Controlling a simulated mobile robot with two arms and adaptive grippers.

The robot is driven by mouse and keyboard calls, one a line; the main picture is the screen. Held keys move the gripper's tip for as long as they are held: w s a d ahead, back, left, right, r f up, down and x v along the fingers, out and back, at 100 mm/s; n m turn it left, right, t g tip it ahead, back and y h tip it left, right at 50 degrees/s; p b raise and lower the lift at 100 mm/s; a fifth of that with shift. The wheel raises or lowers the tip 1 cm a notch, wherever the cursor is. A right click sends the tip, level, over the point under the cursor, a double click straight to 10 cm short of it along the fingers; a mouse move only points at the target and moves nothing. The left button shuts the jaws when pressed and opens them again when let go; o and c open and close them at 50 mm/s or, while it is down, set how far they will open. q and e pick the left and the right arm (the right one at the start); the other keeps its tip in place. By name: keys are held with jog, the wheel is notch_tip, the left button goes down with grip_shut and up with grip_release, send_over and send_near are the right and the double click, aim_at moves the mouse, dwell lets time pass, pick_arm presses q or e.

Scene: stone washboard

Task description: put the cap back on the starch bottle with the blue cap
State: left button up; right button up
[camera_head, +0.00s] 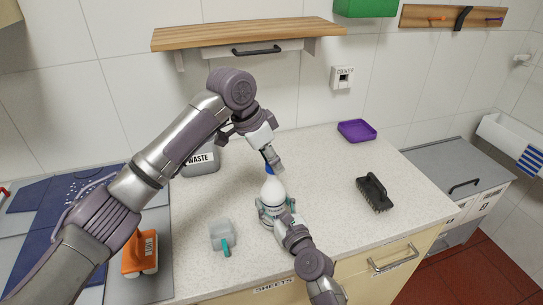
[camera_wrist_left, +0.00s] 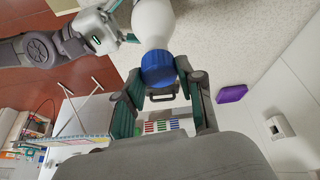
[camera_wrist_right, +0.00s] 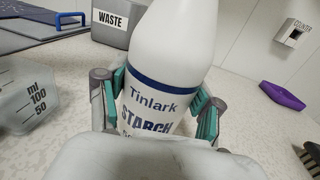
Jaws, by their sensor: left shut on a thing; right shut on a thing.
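The white starch bottle (camera_head: 272,192) stands upright on the counter. Its label shows in the right wrist view (camera_wrist_right: 165,95). My right gripper (camera_head: 273,210) is shut around its lower body, one finger on each side. The blue cap (camera_wrist_left: 158,68) is at the top of the bottle, in line with it. My left gripper (camera_wrist_left: 160,92) is shut on the cap from above. In the head view the cap (camera_head: 267,173) shows as a small blue patch under the left gripper (camera_head: 274,160). Whether the cap is fully seated is hidden.
A clear measuring cup (camera_head: 221,235) with a teal handle stands left of the bottle. A grey waste container (camera_head: 202,160) stands behind. A black brush (camera_head: 374,193) and a purple tray (camera_head: 357,130) lie right, with free counter between.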

pick_arm(q)
jog(key=shift+f, duration=0.55)
dwell(0.4)
jog(key=m+g, duration=0.1)
jog(key=m, duration=0.2)
jog(key=shift+w+m, duration=0.1)
jog(key=shift+m, duration=0.3)
jog(key=m+g, duration=0.1)
jog(key=m, duration=0.2)
jog(key=shift+w+m+g, duration=0.1)
jog(key=shift+m+g, duration=0.2)
jog(key=shift+g, duration=0.1)
jog(key=m+g, duration=0.1)
jog(key=m, duration=0.4)
jog(key=shift+m+g+y, duration=0.3)
jog(key=shift+g+y, duration=0.1)
jog(key=o, duration=0.7)
